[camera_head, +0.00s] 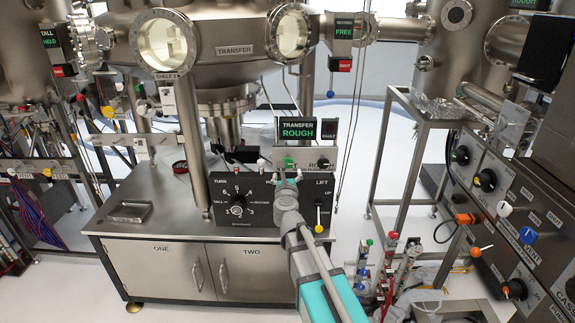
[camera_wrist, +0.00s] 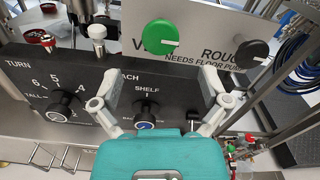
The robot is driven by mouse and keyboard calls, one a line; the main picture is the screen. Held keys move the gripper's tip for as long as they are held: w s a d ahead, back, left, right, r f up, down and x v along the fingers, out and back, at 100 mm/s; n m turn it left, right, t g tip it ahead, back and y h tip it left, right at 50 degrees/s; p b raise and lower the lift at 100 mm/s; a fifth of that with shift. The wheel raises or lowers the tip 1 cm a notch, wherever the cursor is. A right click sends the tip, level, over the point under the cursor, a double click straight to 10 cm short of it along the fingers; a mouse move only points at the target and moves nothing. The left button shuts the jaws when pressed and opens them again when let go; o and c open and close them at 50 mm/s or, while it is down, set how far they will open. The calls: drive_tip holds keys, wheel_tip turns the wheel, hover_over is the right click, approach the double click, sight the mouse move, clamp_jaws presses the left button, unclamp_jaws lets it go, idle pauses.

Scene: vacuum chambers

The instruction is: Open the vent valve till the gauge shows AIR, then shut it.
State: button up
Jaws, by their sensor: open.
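The green vent valve knob (camera_wrist: 160,38) is on a light panel, beside a label beginning with V. Its white pointer line points right. The knob also shows in the head view (camera_head: 289,161), just above my gripper (camera_head: 287,178). The gauge (camera_head: 297,130) above the panel reads TRANSFER ROUGH in green. In the wrist view my gripper (camera_wrist: 155,97) is open and empty, its two fingers apart below the green knob and in front of the black panel. The fingers do not appear to touch the knob.
The black ROUGH knob (camera_wrist: 252,53) is right of the green one. Below, the black panel (camera_head: 262,220) carries the TURN dial (camera_head: 237,204), the REACH knob (camera_wrist: 145,117) and the yellow LIFT lever (camera_head: 319,219). A white-capped post (camera_wrist: 97,35) stands left of the green knob.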

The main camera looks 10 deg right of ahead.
sight(288, 165)
drive_tip(key=w, duration=0.4)
drive_tip(key=w+d, duration=0.1)
drive_tip(key=w, duration=0.1)
drive_tip(key=shift+w, duration=0.35)
drive_tip(key=c, duration=1.1)
drive_tip(key=shift+c, duration=0.2)
